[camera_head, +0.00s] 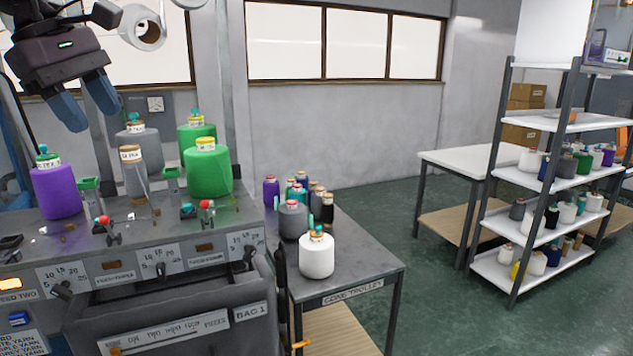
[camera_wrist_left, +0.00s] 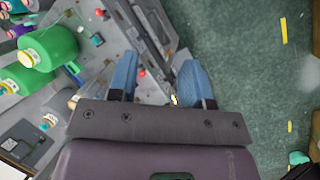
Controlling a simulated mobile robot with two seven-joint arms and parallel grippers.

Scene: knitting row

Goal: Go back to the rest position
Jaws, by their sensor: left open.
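My left gripper (camera_head: 86,108) is raised at the upper left of the head view, above the knitting machine. Its two blue fingers are apart with nothing between them. In the left wrist view the open fingers (camera_wrist_left: 157,82) show above the machine's edge and the green floor. My right gripper is not in either view.
The knitting machine (camera_head: 150,238) carries a purple cone (camera_head: 58,192), green cones (camera_head: 208,172) and grey cones. The cone trolley (camera_head: 365,268) beside it holds a white cone (camera_head: 317,256) and several others.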

